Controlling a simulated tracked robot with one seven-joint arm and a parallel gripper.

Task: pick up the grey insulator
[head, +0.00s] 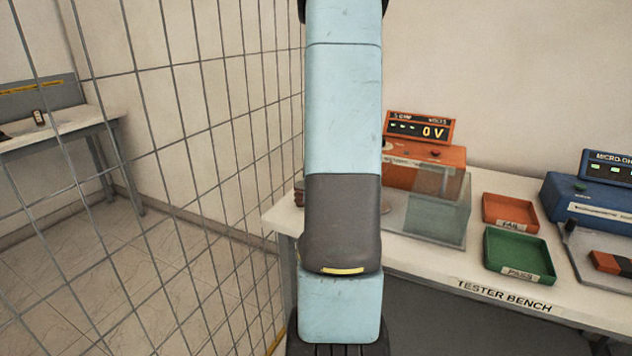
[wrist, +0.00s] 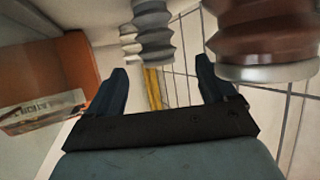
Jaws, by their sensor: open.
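In the wrist view, a grey ribbed insulator (wrist: 152,32) shows at the top centre, cut off by the upper edge. My gripper (wrist: 162,66) is open, with its two dark fingers apart and nothing between them. The grey insulator is ahead of the fingers, in line with the gap and apart from both. A paler ribbed piece (wrist: 130,40) shows just to its left, partly hidden by it. In the head view my arm fills the middle, and neither the gripper nor the grey insulator can be made out.
A large brown ribbed insulator (wrist: 262,42) is close beside the right finger's side. An orange box (wrist: 70,72) is at left. The tester bench (head: 400,257) holds an orange tester (head: 425,153), red tray (head: 510,209) and green tray (head: 518,250). A wire fence (head: 215,120) stands left.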

